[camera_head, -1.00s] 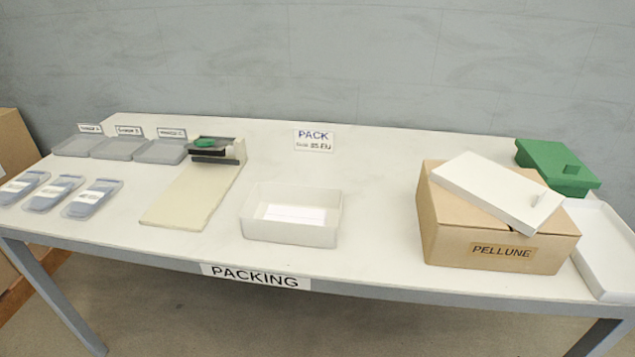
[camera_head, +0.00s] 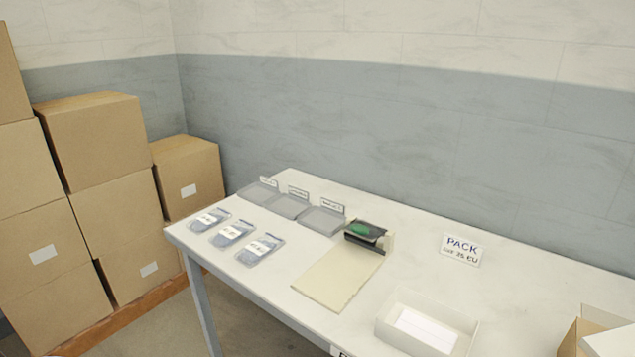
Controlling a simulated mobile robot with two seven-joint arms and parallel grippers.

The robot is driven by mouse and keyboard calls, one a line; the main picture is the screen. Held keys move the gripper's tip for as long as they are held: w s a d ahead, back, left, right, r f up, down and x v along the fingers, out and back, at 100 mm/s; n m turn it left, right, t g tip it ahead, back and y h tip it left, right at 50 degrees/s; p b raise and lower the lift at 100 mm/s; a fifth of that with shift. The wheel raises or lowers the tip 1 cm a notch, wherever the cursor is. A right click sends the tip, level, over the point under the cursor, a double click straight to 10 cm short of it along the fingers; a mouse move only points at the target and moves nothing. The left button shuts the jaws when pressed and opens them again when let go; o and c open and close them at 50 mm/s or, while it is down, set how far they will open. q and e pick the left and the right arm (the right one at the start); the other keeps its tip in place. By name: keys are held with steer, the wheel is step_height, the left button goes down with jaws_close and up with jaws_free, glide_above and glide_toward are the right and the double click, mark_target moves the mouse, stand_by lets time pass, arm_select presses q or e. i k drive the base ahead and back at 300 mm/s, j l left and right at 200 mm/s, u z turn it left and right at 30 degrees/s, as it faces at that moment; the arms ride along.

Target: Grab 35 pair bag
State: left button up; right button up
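Three clear bags with bluish contents and white labels lie in a row at the left end of the white table: a left bag (camera_head: 209,221), a middle bag (camera_head: 232,234) and a right bag (camera_head: 261,249). The print on their labels is too small to read. Behind them stand three grey trays, a left tray (camera_head: 257,194), a middle tray (camera_head: 288,207) and a right tray (camera_head: 321,221), each with a small sign. A sign (camera_head: 461,248) reads PACK and a size that looks like 35 EU. Neither of my grippers shows.
A press with a green top (camera_head: 366,233) stands behind a beige board (camera_head: 338,277). A white open box (camera_head: 427,322) holds a white sheet. A cardboard box (camera_head: 582,335) is cut off at the right. Stacked cartons (camera_head: 100,140) stand left of the table.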

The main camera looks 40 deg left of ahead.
mark_target(204, 224)
steer(key=u, duration=1.75)
steer(key=j+z, duration=0.1)
steer(key=z, duration=0.6)
steer(key=i+j+z, duration=0.15)
steer(key=j+z, duration=0.6)
steer(key=j, duration=0.3)
steer(key=i+j+z, duration=0.15)
steer(key=j, duration=0.25)
